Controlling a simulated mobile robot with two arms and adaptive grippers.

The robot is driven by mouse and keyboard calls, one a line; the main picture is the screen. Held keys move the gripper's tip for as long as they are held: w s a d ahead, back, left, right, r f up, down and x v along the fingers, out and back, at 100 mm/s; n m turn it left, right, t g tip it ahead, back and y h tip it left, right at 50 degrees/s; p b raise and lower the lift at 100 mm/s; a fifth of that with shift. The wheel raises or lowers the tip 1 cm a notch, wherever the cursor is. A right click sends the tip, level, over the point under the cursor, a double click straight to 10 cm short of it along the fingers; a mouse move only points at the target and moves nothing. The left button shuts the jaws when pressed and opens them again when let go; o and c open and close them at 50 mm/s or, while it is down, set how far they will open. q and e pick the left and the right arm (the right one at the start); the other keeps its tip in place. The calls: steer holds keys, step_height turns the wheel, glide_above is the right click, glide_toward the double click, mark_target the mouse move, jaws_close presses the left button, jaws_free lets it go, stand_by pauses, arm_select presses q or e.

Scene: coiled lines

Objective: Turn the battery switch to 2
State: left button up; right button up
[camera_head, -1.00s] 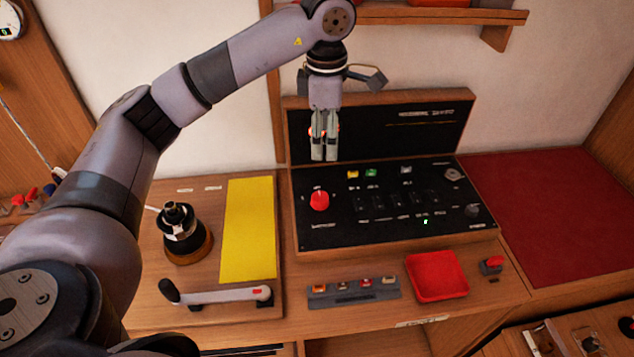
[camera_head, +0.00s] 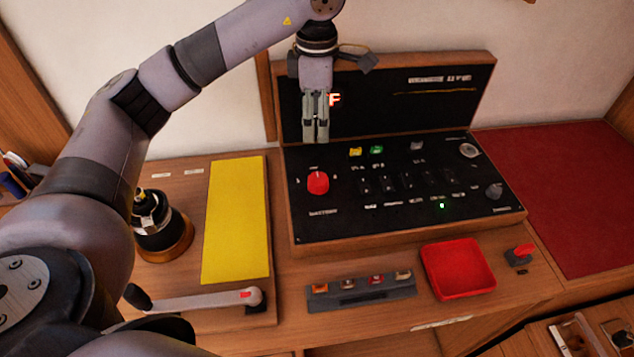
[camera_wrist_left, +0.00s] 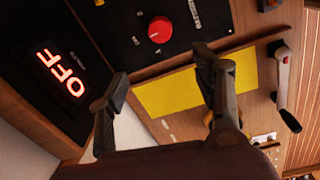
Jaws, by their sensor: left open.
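The battery switch is a red round knob (camera_head: 318,183) on the left part of the black panel (camera_head: 400,222). It also shows in the left wrist view (camera_wrist_left: 159,29), beyond the fingertips. A lit display on the upright back panel reads OFF in the left wrist view (camera_wrist_left: 60,73); in the head view it is partly hidden behind my gripper. My left gripper (camera_head: 316,140) points down above and behind the knob, apart from it. Its two fingers (camera_wrist_left: 165,85) are spread with nothing between them. My right gripper is not in view.
A yellow mat (camera_head: 237,220) lies left of the panel, with a winch (camera_head: 160,225) and a crank handle (camera_head: 200,300) near it. A dark red mat (camera_head: 560,190) is at right.

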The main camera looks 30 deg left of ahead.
mark_target(317, 178)
arm_select(q)
steer(key=f+p, duration=0.1)
steer(key=f, duration=0.4)
steer(key=f+p, duration=0.2)
steer(key=f, duration=0.4)
steer(key=f+p, duration=0.1)
steer(key=f, duration=0.4)
steer(key=shift+w+a+f, duration=0.2)
steer(key=shift+w+f, duration=0.2)
steer(key=shift+f, duration=0.4)
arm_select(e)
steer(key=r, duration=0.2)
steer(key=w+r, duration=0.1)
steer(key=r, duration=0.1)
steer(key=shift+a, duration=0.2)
arm_select(q)
steer(key=c, duration=1.2)
steer(key=shift+o, duration=0.2)
